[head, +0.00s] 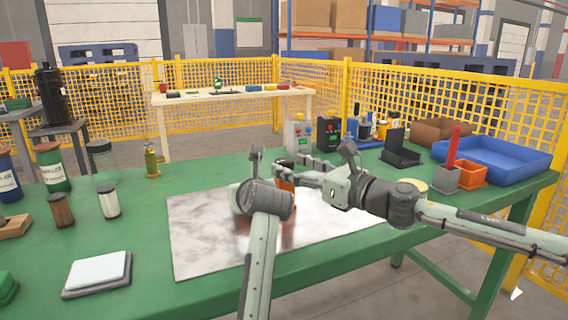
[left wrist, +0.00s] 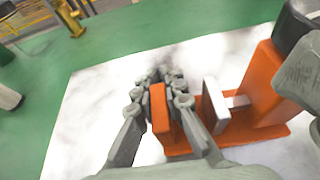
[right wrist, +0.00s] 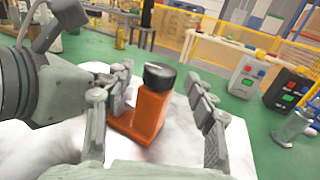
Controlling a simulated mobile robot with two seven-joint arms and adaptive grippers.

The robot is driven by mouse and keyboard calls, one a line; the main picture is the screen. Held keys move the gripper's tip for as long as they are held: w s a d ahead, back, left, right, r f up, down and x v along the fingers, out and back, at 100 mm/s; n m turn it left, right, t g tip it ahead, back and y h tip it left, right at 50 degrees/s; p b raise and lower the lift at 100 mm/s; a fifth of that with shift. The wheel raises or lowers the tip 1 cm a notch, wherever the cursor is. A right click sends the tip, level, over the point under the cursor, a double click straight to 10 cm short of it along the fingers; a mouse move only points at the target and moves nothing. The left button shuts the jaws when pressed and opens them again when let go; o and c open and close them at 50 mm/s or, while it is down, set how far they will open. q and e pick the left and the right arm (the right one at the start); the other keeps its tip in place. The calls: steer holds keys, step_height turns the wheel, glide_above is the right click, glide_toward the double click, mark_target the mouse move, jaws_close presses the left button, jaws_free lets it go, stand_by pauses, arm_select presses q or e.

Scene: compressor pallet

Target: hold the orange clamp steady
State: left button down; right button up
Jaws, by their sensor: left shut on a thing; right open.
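The orange clamp (head: 287,184) stands on the shiny metal sheet on the green table, mostly hidden behind my arms in the head view. In the left wrist view, my left gripper (left wrist: 160,95) is shut on the clamp's small orange upright. The clamp's taller orange block (left wrist: 262,90) and pale jaw plate (left wrist: 215,105) are to the right of it. In the right wrist view, my right gripper (right wrist: 160,85) is open, its fingers on either side of the clamp's black-topped orange block (right wrist: 150,115). A gap shows between the block and the right finger.
The metal sheet (head: 205,245) is otherwise bare around the clamp. A white-and-grey box (head: 297,136) and a dark box (head: 328,134) with coloured buttons stand behind it. A blue tray (head: 495,158) is at the right.

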mark_target(284, 160)
steer(key=shift+x, duration=1.5)
steer(key=c, duration=1.2)
steer(key=shift+a, duration=0.1)
steer(key=shift+n+g+y, duration=0.3)
steer(key=shift+g+y, duration=0.1)
steer(key=shift+g, duration=0.1)
steer(key=n+g+y, duration=0.1)
steer(key=g, duration=0.1)
steer(key=n+g+y, duration=0.1)
steer(key=n+g, duration=0.1)
steer(key=shift+w+r+n+g+y, duration=0.1)
steer(key=shift+w+n+g+y, duration=0.05)
steer(key=shift+n+g+y, duration=0.2)
steer(key=n+g, duration=0.2)
steer(key=g, duration=0.1)
steer(key=n+g+y, duration=0.1)
steer(key=n+g, duration=0.1)
steer(key=g, duration=0.1)
steer(key=shift+g, duration=0.35)
steer(key=shift+n, duration=0.35)
steer(key=shift+s+n+g, duration=0.25)
steer(key=shift+n+g, duration=0.05)
steer(key=shift+g, duration=0.4)
